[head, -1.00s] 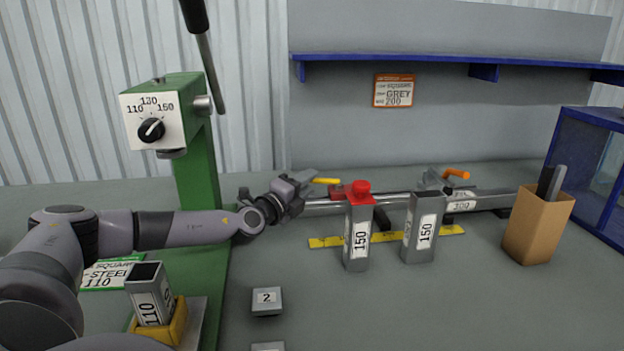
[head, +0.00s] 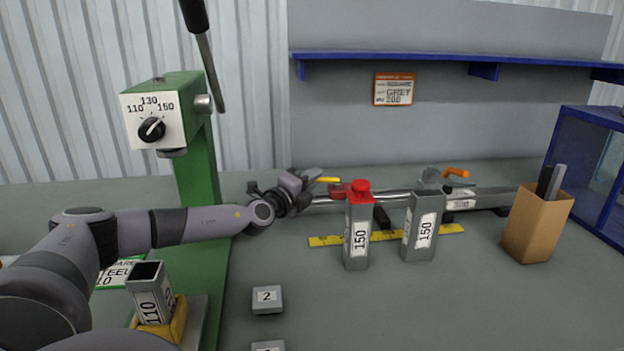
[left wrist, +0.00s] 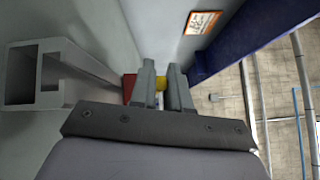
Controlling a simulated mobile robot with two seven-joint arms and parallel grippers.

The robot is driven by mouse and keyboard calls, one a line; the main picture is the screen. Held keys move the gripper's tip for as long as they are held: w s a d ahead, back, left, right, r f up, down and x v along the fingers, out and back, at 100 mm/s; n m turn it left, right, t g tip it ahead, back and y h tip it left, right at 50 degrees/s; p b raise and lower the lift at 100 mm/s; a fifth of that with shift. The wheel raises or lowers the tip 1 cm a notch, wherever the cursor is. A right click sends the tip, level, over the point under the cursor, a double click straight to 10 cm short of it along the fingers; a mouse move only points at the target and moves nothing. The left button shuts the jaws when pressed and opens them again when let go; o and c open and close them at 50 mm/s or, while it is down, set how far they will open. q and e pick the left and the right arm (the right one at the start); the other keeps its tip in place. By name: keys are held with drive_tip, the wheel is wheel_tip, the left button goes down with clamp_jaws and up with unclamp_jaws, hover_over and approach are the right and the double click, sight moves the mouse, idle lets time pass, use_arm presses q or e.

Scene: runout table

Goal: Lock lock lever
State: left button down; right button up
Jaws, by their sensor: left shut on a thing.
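A yellow lever (head: 327,180) stands at the left end of the metal rail (head: 398,196), beside a red block (head: 338,190). My left gripper (head: 314,175) is at this lever and shut on it. In the left wrist view the yellow lever (left wrist: 160,84) shows between the two grey fingers (left wrist: 162,92), with red (left wrist: 129,88) just left of them. Much of the lever is hidden by the fingers. A second, orange lever (head: 457,173) sits on the clamp further right on the rail. My right gripper is not in view.
Two grey 150 tubes, one red-capped (head: 358,236) and one plain (head: 423,230), stand in front of the rail by a yellow ruler (head: 325,241). A green machine post (head: 200,190) rises left. A brown bin (head: 537,225) stands right. A blue shelf (head: 420,60) runs behind.

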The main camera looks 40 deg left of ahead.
use_arm(q)
drive_tip(key=shift+s+d+r+n+g+y+p, duration=0.15)
drive_tip(key=shift+d+n+y+p, duration=0.2)
drive_tip(key=shift+y+p, duration=0.5)
drive_tip(key=shift+s+d+r+n+g+y+p, duration=0.15)
drive_tip(key=shift+n+y+p, duration=0.3)
drive_tip(key=shift+p, duration=0.7)
drive_tip(key=shift+s+d+f+n+g+y+p, duration=0.1)
drive_tip(key=shift+d+f+n+g+y+p, duration=0.15)
drive_tip(key=shift+n+y+p, duration=0.5)
drive_tip(key=shift+y, duration=0.25)
drive_tip(key=c, duration=1.1)
unclamp_jaws()
drive_tip(key=shift+c, duration=0.2)
drive_tip(key=v, duration=0.6)
drive_tip(key=shift+b, duration=0.35)
drive_tip(key=shift+s+d, duration=0.25)
drive_tip(key=shift+s, duration=0.35)
